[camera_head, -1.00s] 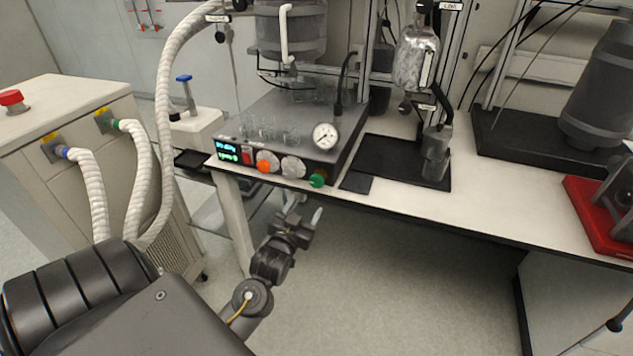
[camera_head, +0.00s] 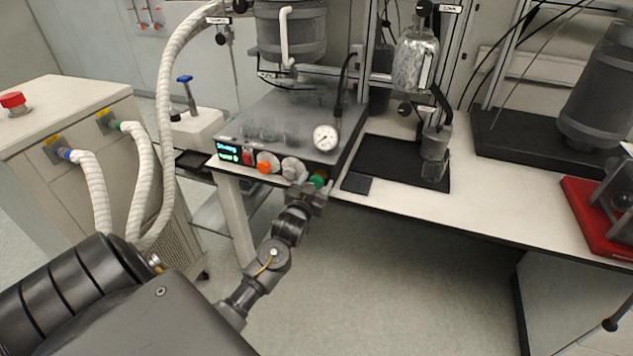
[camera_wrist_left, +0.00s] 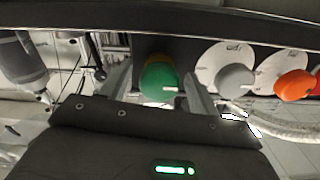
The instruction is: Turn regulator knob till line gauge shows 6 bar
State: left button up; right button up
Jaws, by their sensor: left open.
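The green knob (camera_head: 317,181) sits at the right end of the grey control unit's front panel. It also shows in the left wrist view (camera_wrist_left: 160,80), with a pale mark on its face. My left gripper (camera_head: 313,190) is open at the panel, with one finger on each side of the green knob; I cannot tell whether either finger touches it. The fingers show in the left wrist view (camera_wrist_left: 160,92). The round white line gauge (camera_head: 326,138) stands on the unit above the knob; its needle is too small to read. My right gripper is not in view.
A grey knob (camera_wrist_left: 236,80) and an orange knob (camera_head: 264,167) sit beside the green one on the panel, near a lit display (camera_head: 228,152). Glass beakers stand on the unit. A black tray (camera_head: 385,160) lies on the bench to the right. The floor below is free.

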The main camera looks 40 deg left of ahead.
pick_arm(q)
jog(key=shift+w, duration=0.15)
jog(key=c, duration=1)
jog(key=shift+o, duration=0.2)
